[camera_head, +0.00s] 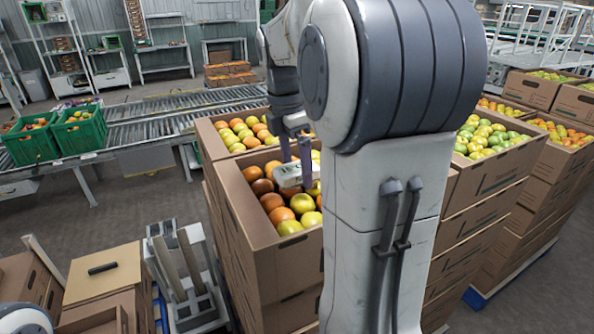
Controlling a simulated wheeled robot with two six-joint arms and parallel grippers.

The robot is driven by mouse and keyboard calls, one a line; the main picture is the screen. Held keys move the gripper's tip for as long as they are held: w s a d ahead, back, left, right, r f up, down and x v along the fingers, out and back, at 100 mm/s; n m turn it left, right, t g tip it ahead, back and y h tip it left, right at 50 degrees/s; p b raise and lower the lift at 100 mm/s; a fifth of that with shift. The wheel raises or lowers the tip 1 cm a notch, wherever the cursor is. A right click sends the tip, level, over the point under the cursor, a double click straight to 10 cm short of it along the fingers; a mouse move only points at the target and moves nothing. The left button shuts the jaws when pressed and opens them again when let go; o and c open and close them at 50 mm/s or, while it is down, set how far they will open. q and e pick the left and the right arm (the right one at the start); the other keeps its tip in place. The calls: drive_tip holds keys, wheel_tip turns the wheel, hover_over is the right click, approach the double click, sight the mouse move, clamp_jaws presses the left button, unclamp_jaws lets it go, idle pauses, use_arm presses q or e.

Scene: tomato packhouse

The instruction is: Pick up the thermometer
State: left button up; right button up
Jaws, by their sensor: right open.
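My right gripper (295,158) reaches down over an open cardboard box (250,208) of red, orange and yellow-green tomatoes. Its two grey fingers are open and point down. A small pale, whitish object (288,176) lies on the tomatoes at the fingertips; it may be the thermometer, but it is too small to be sure. I cannot tell whether the fingers touch it. My right arm hides the right part of this box. My left gripper is not in view.
Stacked boxes of tomatoes (488,178) stand to the right. Another tomato box (207,135) adjoins behind. A cardboard box with a dark bar-like mark (125,262) stands lower left. Grey floor is open at left.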

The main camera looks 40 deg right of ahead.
clamp_jaws()
drive_tip(key=shift+r, duration=0.1)
